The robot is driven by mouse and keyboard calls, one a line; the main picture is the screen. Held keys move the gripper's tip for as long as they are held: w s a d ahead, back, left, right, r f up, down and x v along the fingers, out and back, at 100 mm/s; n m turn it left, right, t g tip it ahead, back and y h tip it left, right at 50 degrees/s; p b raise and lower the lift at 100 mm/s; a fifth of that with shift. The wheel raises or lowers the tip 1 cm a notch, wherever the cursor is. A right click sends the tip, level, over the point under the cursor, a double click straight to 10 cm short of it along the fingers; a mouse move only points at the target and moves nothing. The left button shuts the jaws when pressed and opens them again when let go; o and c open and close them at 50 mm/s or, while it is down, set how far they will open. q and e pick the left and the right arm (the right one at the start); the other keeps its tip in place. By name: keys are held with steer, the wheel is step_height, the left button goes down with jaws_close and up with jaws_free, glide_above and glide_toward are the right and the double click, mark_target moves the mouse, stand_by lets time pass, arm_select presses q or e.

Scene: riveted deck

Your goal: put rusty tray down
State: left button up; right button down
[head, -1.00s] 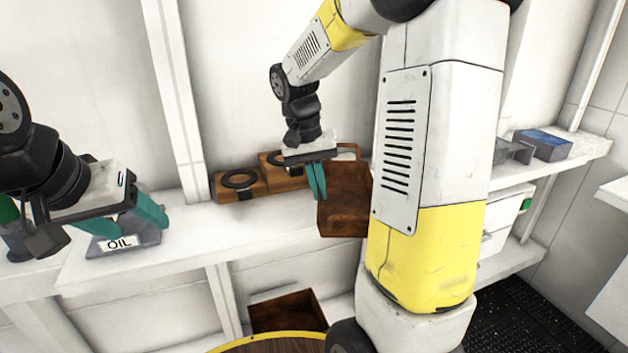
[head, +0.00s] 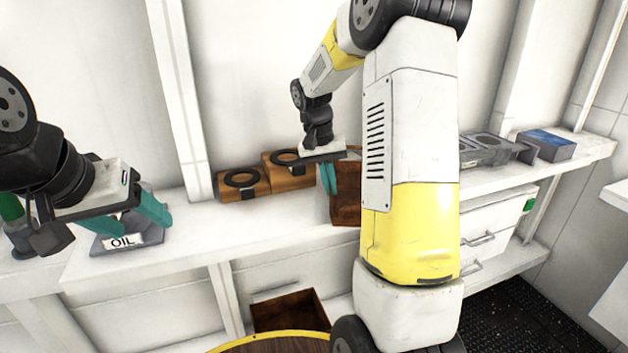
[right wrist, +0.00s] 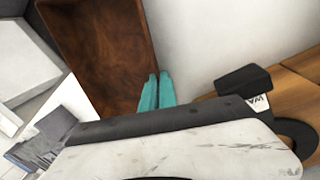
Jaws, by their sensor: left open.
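The rusty tray (head: 346,194) is a brown, open box at the middle of the upper shelf, tilted, its right part hidden behind my right arm. In the right wrist view its inside (right wrist: 105,45) shows at upper left. My right gripper (head: 328,179) has its teal fingers close together at the tray's edge, shut on it; they also show in the right wrist view (right wrist: 157,91). I cannot tell whether the tray touches the shelf. My left gripper (head: 150,210) is open at the left, just over a grey holder labelled OIL (head: 125,241), holding nothing I can see.
The white upper shelf (head: 260,225) has free room between the OIL holder and the tray. Wooden blocks with black rings (head: 241,184) stand at its back. A grey case (head: 487,150) and a blue-topped box (head: 546,145) are at right. Another brown bin (head: 290,311) sits below.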

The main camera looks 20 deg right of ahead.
steer(key=c, duration=1.7)
jaws_free()
steer(key=shift+f, duration=0.1)
